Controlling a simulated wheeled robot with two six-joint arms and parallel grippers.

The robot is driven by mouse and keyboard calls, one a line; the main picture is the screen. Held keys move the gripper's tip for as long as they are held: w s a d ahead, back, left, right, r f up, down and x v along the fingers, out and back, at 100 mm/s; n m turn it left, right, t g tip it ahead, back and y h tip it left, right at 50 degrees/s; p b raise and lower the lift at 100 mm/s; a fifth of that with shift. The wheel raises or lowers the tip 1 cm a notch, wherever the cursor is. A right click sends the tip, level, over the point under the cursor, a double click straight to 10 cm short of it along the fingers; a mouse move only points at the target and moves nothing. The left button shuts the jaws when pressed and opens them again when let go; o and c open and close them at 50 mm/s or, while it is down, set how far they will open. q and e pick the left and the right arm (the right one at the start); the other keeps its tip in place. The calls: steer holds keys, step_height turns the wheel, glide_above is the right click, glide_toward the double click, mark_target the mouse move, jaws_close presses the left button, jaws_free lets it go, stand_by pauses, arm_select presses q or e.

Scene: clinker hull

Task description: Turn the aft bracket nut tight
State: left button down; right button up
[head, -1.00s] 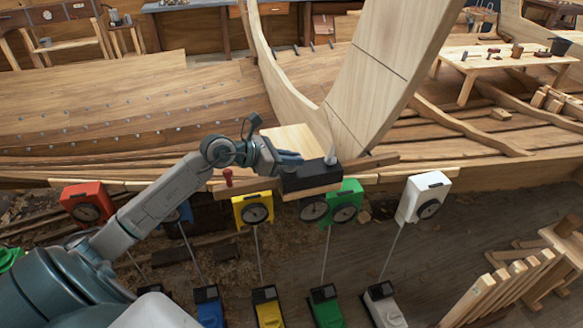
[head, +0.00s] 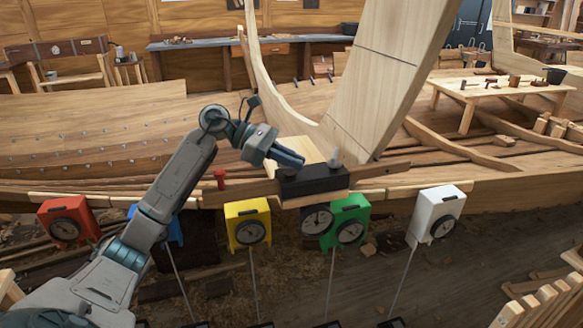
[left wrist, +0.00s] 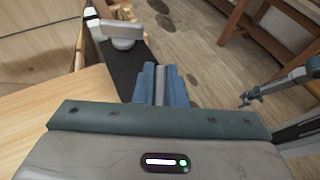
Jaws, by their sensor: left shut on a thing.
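The black bracket (head: 318,184) lies on a wooden piece at the foot of the broad upright timber. What seems my right gripper (left wrist: 246,101) shows small at the right.
Below the plank edge hang dial boxes: red (head: 67,222), yellow (head: 247,223), green (head: 346,222) and white (head: 438,214). A round dial (head: 317,219) sits under the bracket. A red peg (head: 220,178) stands left of it. A low table (head: 510,92) is at back right.

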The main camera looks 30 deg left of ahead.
arm_select(q)
steer(key=shift+f+m+g, duration=0.15)
steer(key=shift+m+g, duration=0.15)
arm_select(e)
steer(key=shift+w+f, duration=0.15)
steer(key=shift+f, duration=0.1)
arm_select(q)
steer(key=c, duration=1.5)
jaws_free()
steer(key=shift+d, duration=0.15)
steer(key=shift+s+a+r+b, duration=0.1)
steer(key=shift+a+r+b, duration=0.1)
steer(key=shift+a+b, duration=0.3)
steer(key=b+v, duration=0.3)
steer(key=v, duration=0.6)
steer(key=shift+s+a+r, duration=0.1)
steer(key=shift+a+r, duration=0.1)
steer(key=shift+a, duration=0.15)
arm_select(e)
steer(key=f, duration=0.1)
steer(key=w+f, duration=0.1)
steer(key=f, duration=0.1)
steer(key=shift+w+f, duration=0.1)
steer(key=shift+f, duration=0.1)
